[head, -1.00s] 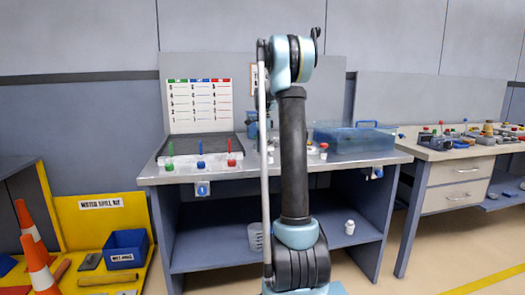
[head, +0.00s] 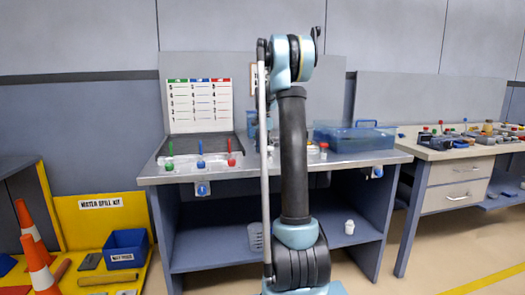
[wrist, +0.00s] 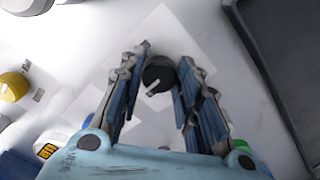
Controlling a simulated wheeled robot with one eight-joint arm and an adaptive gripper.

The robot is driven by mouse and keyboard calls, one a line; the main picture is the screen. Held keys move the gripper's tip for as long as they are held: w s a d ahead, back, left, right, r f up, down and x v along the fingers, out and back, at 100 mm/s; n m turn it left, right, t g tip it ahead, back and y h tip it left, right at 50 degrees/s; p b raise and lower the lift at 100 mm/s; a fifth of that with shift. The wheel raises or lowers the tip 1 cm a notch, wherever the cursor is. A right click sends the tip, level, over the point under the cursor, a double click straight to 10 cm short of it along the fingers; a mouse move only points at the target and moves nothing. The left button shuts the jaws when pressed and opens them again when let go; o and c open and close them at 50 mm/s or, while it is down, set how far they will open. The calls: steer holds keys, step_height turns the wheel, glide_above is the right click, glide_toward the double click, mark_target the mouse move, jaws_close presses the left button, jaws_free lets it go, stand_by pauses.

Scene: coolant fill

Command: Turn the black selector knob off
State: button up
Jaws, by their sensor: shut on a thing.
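The black selector knob (wrist: 158,74) sits near the top middle of the wrist view, on a pale panel surface. The fingers partly cover the knob's sides. In the head view my arm blocks the bench area behind it, and neither the knob nor my gripper can be made out there.
A yellow round part (wrist: 14,87) lies left in the wrist view, and a dark tray (wrist: 288,70) is at right. On the bench (head: 230,172) stand green, blue and red-topped items and a blue translucent tank (head: 355,138). A yellow spill kit (head: 88,225) and orange cones are at left.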

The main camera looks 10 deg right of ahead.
steer(key=n, duration=0.4)
steer(key=shift+w+n, duration=0.1)
steer(key=shift+n, duration=0.2)
steer(key=n, duration=0.4)
steer(key=shift+n, duration=0.3)
steer(key=n, duration=0.4)
steer(key=shift+d+n, duration=0.1)
steer(key=shift+n, duration=2.3)
steer(key=shift+d, duration=0.1)
steer(key=o, duration=1.1)
steer(key=shift+c, duration=0.2)
